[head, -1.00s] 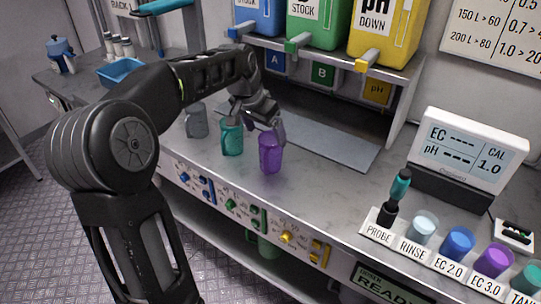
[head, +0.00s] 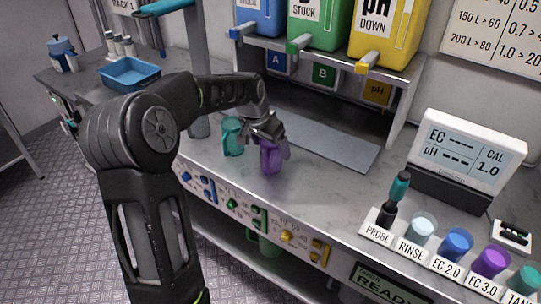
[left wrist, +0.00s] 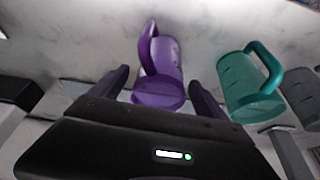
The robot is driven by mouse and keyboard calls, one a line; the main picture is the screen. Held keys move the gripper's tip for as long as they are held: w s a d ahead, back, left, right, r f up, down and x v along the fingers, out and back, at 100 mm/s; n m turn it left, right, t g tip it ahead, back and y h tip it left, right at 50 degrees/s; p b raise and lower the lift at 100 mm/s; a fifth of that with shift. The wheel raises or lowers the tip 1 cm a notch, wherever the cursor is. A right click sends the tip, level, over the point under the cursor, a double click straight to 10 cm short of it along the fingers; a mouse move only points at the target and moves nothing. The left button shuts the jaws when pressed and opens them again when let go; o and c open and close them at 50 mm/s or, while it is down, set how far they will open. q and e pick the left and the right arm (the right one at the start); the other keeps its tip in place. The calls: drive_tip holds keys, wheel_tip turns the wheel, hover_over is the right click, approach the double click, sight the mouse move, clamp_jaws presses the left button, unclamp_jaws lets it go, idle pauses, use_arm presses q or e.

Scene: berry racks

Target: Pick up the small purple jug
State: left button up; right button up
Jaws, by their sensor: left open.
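The small purple jug (head: 270,160) stands upright on the metal counter in the head view. My left gripper (head: 268,138) is over it, with its fingers down around the jug's upper part. In the left wrist view the jug (left wrist: 157,80) shows between the two open fingertips (left wrist: 160,82), its handle pointing away from the gripper body. Gaps show between the jug and both fingers. A teal jug (head: 232,138) stands just left of it and also shows in the left wrist view (left wrist: 245,88). My right gripper is not in view.
A grey jug (head: 199,126) is partly hidden behind my arm. Stock bottles stand on a shelf (head: 330,58) behind. A probe, labelled cups and a meter (head: 467,150) stand at the right. The counter between them and the purple jug is clear.

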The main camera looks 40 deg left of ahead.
use_arm(q)
drive_tip(key=shift+c, duration=0.5)
drive_tip(key=c, duration=1.4)
